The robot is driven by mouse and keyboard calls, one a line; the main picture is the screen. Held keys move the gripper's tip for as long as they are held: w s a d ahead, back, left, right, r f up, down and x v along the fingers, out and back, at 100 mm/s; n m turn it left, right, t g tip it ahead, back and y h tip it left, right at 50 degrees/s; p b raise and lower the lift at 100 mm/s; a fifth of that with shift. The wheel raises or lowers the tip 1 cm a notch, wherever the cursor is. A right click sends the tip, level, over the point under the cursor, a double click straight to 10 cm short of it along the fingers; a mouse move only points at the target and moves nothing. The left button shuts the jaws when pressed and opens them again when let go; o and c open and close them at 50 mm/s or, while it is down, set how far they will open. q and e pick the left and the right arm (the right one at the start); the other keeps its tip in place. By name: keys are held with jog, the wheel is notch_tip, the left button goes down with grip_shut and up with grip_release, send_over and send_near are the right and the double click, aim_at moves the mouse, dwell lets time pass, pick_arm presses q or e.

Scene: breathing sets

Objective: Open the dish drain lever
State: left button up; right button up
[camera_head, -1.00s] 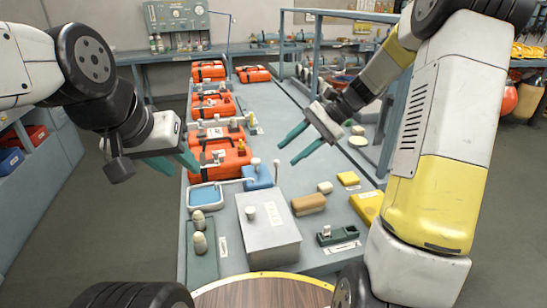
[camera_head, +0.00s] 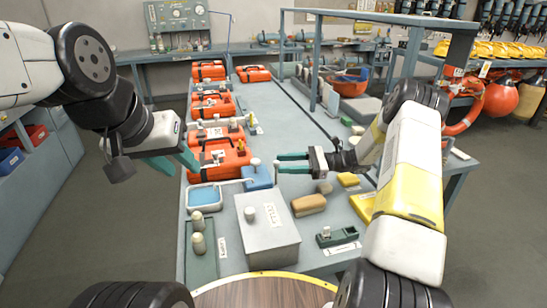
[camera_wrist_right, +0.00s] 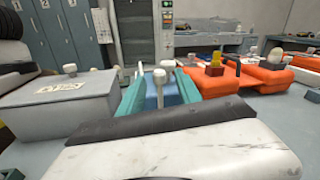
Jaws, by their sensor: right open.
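A shallow dish of blue liquid (camera_head: 204,197) stands at the table's left edge. A thin white pipe or bar (camera_head: 232,181) runs from it to a blue block (camera_head: 257,181), which carries a white knob (camera_head: 255,162), perhaps the drain lever. My right gripper (camera_head: 279,162) is open, its teal fingers pointing left just right of the knob. In the right wrist view the blue block (camera_wrist_right: 161,92) and white-capped posts show between the open teal fingers, apparently ahead of them; contact cannot be told. My left gripper (camera_head: 187,160) hangs by the orange cases, its jaw gap unclear.
A grey box with a knob (camera_head: 268,235) stands in front of the blue block. A brown block (camera_head: 309,205), a yellow block (camera_head: 348,180) and a green fixture (camera_head: 337,236) lie right of it. Orange cases (camera_head: 219,158) line the left edge. The table's far middle is clear.

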aim_at(277, 163)
jog(key=shift+a, duration=1.6)
grip_shut()
